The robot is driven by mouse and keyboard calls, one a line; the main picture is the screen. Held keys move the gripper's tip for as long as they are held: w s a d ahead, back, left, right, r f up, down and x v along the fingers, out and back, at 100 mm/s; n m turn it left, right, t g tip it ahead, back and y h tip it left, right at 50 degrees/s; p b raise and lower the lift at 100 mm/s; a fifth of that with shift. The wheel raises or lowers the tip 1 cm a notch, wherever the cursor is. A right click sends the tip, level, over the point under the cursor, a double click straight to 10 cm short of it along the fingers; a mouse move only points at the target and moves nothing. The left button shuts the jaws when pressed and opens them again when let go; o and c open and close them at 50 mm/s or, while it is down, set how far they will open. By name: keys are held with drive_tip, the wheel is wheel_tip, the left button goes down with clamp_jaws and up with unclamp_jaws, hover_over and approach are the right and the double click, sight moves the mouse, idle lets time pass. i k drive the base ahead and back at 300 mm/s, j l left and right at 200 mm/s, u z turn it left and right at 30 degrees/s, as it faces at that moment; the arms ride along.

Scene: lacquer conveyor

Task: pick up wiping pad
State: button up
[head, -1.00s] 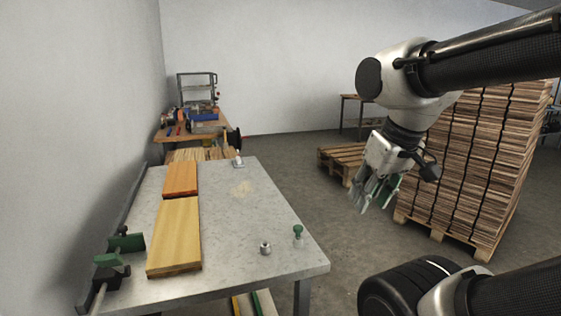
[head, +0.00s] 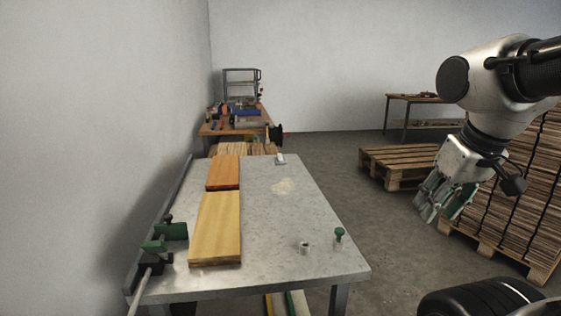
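I cannot tell for sure which item is the wiping pad. A small white-topped item on a grey base (head: 280,159) sits at the far edge of the grey table (head: 290,225). A small green-knobbed item (head: 339,235) stands near the table's front right corner, with a small metal piece (head: 304,248) to its left. My gripper (head: 441,212) hangs in the air to the right of the table, away from all of these. Its fingers look apart, with nothing seen between them.
A yellow board (head: 216,230) and an orange board (head: 223,172) lie along the table's left side, near a green clamp (head: 165,238). A pallet (head: 400,164) and a tall wood stack (head: 520,200) stand to the right. The table's middle is mostly clear.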

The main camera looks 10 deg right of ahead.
sight(279, 160)
drive_tip(key=z, duration=0.9)
drive_tip(key=i+l+z, duration=0.1)
drive_tip(key=l, duration=0.3)
drive_tip(key=i+l+z, duration=0.1)
drive_tip(key=l, duration=0.3)
drive_tip(key=i+l+z, duration=0.1)
drive_tip(key=i+l, duration=0.15)
drive_tip(key=i+l+z, duration=0.15)
drive_tip(key=l, duration=0.35)
drive_tip(key=i+l+u, duration=0.1)
drive_tip(key=i+l, duration=0.15)
drive_tip(key=i, duration=0.25)
drive_tip(key=i+l, duration=0.25)
drive_tip(key=i, duration=0.25)
drive_tip(key=i+j+u, duration=0.15)
drive_tip(key=i+u, duration=0.6)
drive_tip(key=i+l+u, duration=0.15)
drive_tip(key=i+u, duration=0.6)
drive_tip(key=i, duration=0.15)
drive_tip(key=i+l+u, duration=0.15)
drive_tip(key=i+u, duration=0.5)
drive_tip(key=u, duration=0.15)
drive_tip(key=i+u, duration=0.2)
drive_tip(key=u, duration=0.25)
drive_tip(key=i+u, duration=0.25)
drive_tip(key=u, duration=0.15)
drive_tip(key=i+l+u, duration=0.2)
drive_tip(key=u, duration=0.25)
